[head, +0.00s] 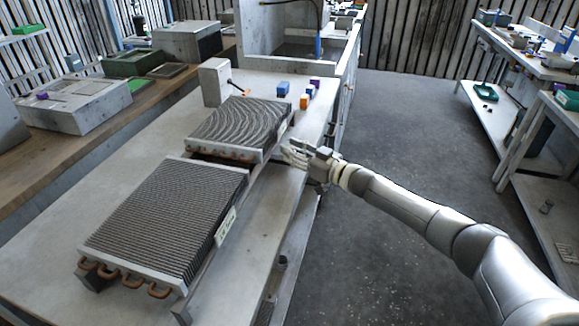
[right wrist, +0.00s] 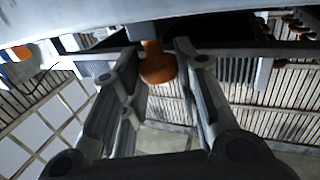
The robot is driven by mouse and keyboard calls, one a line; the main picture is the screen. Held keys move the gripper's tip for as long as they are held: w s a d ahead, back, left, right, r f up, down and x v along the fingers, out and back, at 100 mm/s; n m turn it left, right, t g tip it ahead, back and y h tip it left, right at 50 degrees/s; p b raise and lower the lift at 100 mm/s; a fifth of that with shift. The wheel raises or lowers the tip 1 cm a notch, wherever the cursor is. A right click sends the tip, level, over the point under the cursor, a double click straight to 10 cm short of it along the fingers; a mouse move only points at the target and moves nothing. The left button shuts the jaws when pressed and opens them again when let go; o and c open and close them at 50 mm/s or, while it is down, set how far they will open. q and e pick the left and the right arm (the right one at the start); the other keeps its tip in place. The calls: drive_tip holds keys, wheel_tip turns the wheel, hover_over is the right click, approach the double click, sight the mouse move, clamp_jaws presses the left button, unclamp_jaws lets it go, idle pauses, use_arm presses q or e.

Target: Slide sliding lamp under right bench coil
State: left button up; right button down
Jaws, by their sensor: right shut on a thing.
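Two finned bench coils with copper bends lie on the pale bench: a nearer one (head: 165,210) and a farther one (head: 238,125). My right gripper (head: 297,153) is at the bench's right edge, beside the near right corner of the farther coil. In the right wrist view its fingers (right wrist: 158,75) are shut on an orange knob (right wrist: 157,66) on a short stem. The knob seems to belong to the sliding lamp, but the lamp's body is not clearly visible. My left gripper is not in view.
A pale upright box (head: 214,82) and several small coloured blocks (head: 304,101) stand behind the farther coil. A wooden bench (head: 60,150) with instruments runs along the left. The floor (head: 410,130) right of the bench is open, up to white shelves (head: 495,120).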

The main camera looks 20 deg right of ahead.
drive_tip(key=w+d+b, duration=0.2)
drive_tip(key=w, duration=0.1)
drive_tip(key=shift+f, duration=0.2)
drive_tip(key=shift+w+d+b, duration=0.25)
drive_tip(key=shift+w+b, duration=0.15)
drive_tip(key=shift+b, duration=0.05)
drive_tip(key=shift+w+d+r+b, duration=0.1)
drive_tip(key=shift+w+d+b, duration=0.25)
drive_tip(key=shift+w+d, duration=0.1)
drive_tip(key=shift+r, duration=0.15)
drive_tip(key=shift+d, duration=0.1)
drive_tip(key=c, duration=1.4)
unclamp_jaws()
drive_tip(key=shift+o, duration=1.2)
drive_tip(key=shift+w, duration=0.2)
drive_tip(key=shift+s, duration=0.1)
